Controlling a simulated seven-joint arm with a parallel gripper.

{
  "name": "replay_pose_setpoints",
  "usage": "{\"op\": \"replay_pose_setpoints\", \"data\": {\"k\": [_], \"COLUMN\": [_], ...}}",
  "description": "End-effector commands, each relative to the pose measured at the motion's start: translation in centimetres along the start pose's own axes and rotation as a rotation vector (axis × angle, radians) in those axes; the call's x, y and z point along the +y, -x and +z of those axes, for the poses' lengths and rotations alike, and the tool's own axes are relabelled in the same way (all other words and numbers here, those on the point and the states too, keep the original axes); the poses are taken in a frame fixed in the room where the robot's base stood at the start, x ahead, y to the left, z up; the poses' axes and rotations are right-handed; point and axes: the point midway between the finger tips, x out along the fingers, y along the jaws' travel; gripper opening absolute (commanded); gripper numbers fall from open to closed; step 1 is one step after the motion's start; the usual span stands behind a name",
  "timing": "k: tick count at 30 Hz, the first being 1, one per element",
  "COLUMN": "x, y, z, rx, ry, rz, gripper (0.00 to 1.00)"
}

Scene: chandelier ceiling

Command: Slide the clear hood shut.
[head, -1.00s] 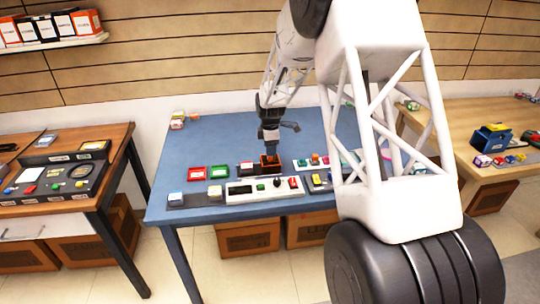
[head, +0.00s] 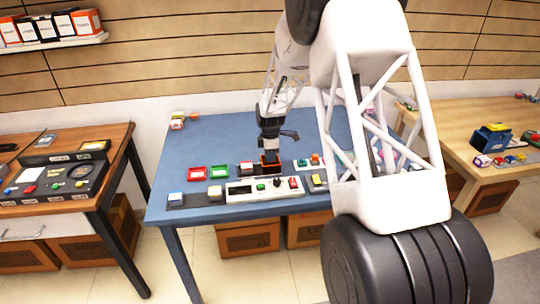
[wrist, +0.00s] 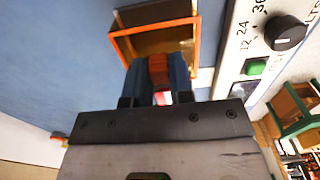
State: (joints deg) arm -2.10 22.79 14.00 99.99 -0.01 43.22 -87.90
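An orange-rimmed box (wrist: 203,50) shows in the wrist view just beyond my fingertips, with a brownish inside. In the head view this box (head: 270,170) is on the blue table, under my gripper (head: 268,149). In the wrist view my gripper (wrist: 158,72) has two blue fingers close on either side of a red-brown piece (wrist: 158,69), which fills the gap between them. The piece is at the near edge of the box; I cannot tell if it is fixed to it. I cannot make out a clear hood surface.
A white control panel (head: 240,190) with a black knob (wrist: 285,33) and green button lies beside the box.

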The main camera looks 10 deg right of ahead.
Motion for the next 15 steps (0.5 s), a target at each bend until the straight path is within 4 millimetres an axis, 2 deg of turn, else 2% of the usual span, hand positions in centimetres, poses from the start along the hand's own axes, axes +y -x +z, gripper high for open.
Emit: {"op": "replay_pose_setpoints", "data": {"k": [9, 15], "x": [0.0, 0.1], "y": [0.0, 0.1], "z": [-0.2, -2.3], "rx": [0.0, 0.0], "ry": [0.001, 0.003], "rz": [0.0, 0.001], "gripper": [0.0, 0.0]}}
